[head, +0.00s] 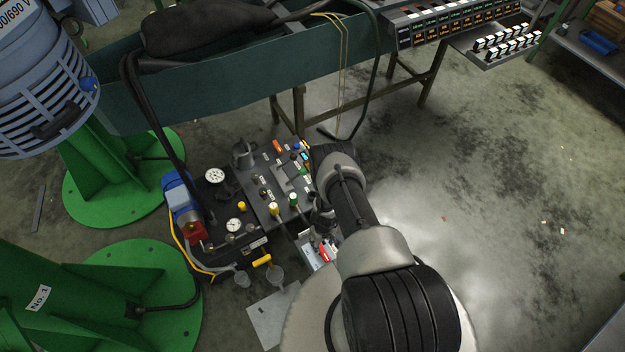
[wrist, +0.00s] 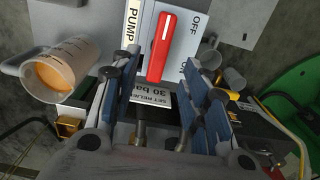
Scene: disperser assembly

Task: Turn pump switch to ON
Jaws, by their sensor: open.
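The pump switch is a red handle (wrist: 160,45) on a pale panel marked PUMP and OFF; another marking beside my right finger is mostly covered. The handle lies nearly lengthwise in the wrist view, its upper end leaning slightly right. In the head view the red handle (head: 326,251) shows small, partly beside my arm. My gripper (wrist: 157,76) is open, its blue-padded fingers on either side of the handle's lower end. I cannot tell whether they touch it. In the head view my gripper (head: 319,218) is dark and partly hidden by my arm.
A measuring cup with orange liquid (wrist: 58,75) stands left of my fingers. A "30 bar" label plate (wrist: 160,98) lies below the switch. The control unit with gauges and knobs (head: 262,200) is left of my arm. Green machine stands (head: 90,290) fill the left; open floor (head: 510,220) is right.

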